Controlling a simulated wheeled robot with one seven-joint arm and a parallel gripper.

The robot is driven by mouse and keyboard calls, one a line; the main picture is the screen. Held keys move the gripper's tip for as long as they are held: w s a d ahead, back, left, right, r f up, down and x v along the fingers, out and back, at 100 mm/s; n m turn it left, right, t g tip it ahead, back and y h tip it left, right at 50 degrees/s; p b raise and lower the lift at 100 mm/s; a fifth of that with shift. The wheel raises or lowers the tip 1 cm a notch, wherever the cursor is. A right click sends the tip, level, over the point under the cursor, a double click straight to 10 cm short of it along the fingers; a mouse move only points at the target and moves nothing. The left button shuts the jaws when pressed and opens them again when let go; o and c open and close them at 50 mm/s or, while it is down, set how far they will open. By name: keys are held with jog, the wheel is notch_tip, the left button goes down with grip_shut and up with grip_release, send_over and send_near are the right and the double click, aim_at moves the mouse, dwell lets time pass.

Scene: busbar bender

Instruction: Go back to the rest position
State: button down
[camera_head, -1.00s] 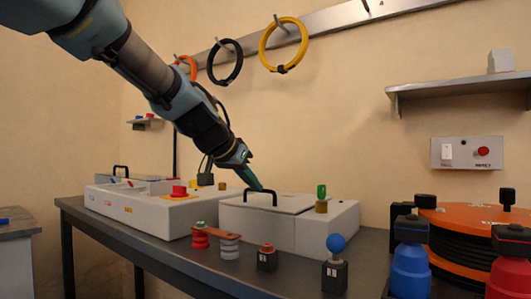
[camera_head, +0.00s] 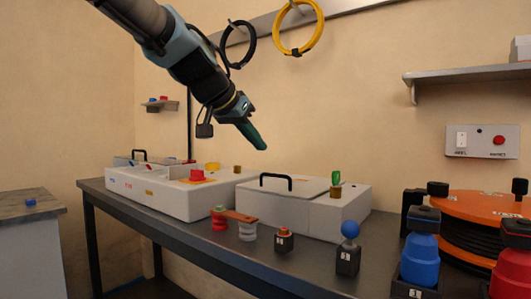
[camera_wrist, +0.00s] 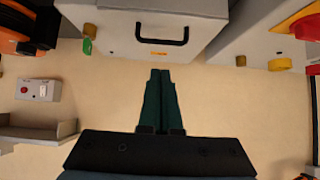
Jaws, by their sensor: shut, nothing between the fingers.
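My gripper (camera_head: 263,147) hangs in the air above the back of the table, its green fingers closed together and empty. Below it and a little to the right stands a white box (camera_head: 345,217) with a black handle (camera_head: 290,176) on its lid. The gripper is apart from the handle. The wrist view shows the closed fingers (camera_wrist: 160,72) pointing at the box, with the black handle (camera_wrist: 162,42) just beyond their tips.
A white bender unit (camera_head: 150,200) with a red button stands to the left on the dark table (camera_head: 190,240). Small posts, including a blue-knobbed one (camera_head: 349,229), line the front. An orange reel (camera_head: 470,207) stands right. Cable rings (camera_head: 321,27) hang on the wall.

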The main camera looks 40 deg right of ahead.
jog(key=v, duration=0.4)
jog(key=shift+s+a+r, duration=0.1)
jog(key=shift+a, duration=0.35)
jog(key=w+a+f+n+y, duration=0.2)
jog(key=w+a+f, duration=0.2)
jog(key=a+f, duration=0.2)
jog(key=w+a+f+n+t+y, duration=0.1)
jog(key=w+a+f+n, duration=0.2)
jog(key=a+f, duration=0.35)
jog(key=w+a+f+n+y, duration=0.2)
jog(key=w+a+f, duration=0.2)
jog(key=a+f, duration=0.25)
jog(key=s+a+f+n+g+y, duration=0.15)
jog(key=s+a+f+n, duration=0.25)
jog(key=a+f, duration=0.6)
jog(key=s+a+f+n+g+y, duration=0.1)
jog(key=s+a+f+n+y, duration=0.25)
jog(key=a+f, duration=0.65)
notch_tip(320, 180, up, 23)
jog(key=a+p, duration=0.1)
jog(key=p, duration=1.9)
jog(key=shift+a+m, duration=0.3)
jog(key=shift+m, duration=0.05)
